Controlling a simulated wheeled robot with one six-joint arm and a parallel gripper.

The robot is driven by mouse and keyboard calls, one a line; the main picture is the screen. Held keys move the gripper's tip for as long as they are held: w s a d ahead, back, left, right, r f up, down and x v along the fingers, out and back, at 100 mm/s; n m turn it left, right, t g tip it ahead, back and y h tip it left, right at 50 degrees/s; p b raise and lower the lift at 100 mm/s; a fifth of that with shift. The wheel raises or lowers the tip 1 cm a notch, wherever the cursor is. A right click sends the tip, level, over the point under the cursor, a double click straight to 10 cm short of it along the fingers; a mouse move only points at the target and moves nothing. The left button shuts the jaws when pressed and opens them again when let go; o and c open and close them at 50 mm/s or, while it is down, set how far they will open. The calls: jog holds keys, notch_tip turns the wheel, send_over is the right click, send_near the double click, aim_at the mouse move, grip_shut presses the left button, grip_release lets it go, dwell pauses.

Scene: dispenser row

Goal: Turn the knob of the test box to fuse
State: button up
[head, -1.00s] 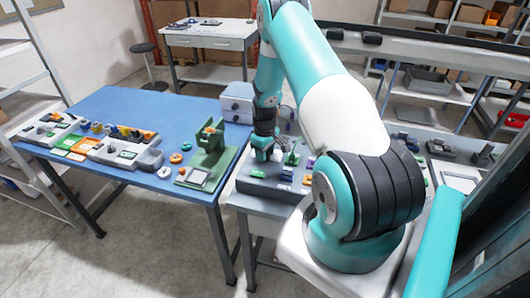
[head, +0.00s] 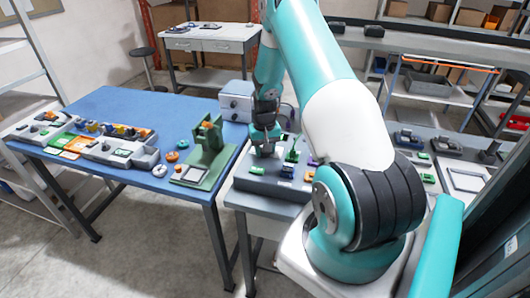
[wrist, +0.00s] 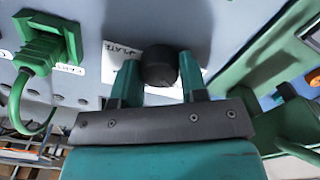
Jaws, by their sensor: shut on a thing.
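My gripper (wrist: 158,72) has its two teal fingers closed around a black round knob (wrist: 160,64) in the wrist view. The knob stands on the blue-grey face of the test box (wrist: 200,22). A white label (wrist: 112,52) lies beside the knob, partly hidden by the left finger; its visible letters look like "LATE". I cannot make out a fuse mark or a pointer on the knob. In the head view my gripper (head: 266,148) is down at the grey box (head: 262,181) on the bench; the knob is hidden there.
A green plug with a cable (wrist: 40,52) sits left of the knob, and a green part (wrist: 262,75) stands close on the right. In the head view a blue table (head: 120,112) with a green fixture (head: 208,140) is to the left.

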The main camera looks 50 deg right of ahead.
jog(key=shift+w+m+b, duration=0.1)
jog(key=shift+m+b, duration=0.2)
jog(key=shift+m, duration=0.4)
jog(key=shift+r, duration=0.1)
jog(key=o, duration=0.9)
notch_tip(320, 180, up, 17)
jog(key=b, duration=0.4)
jog(key=shift+r, duration=0.2)
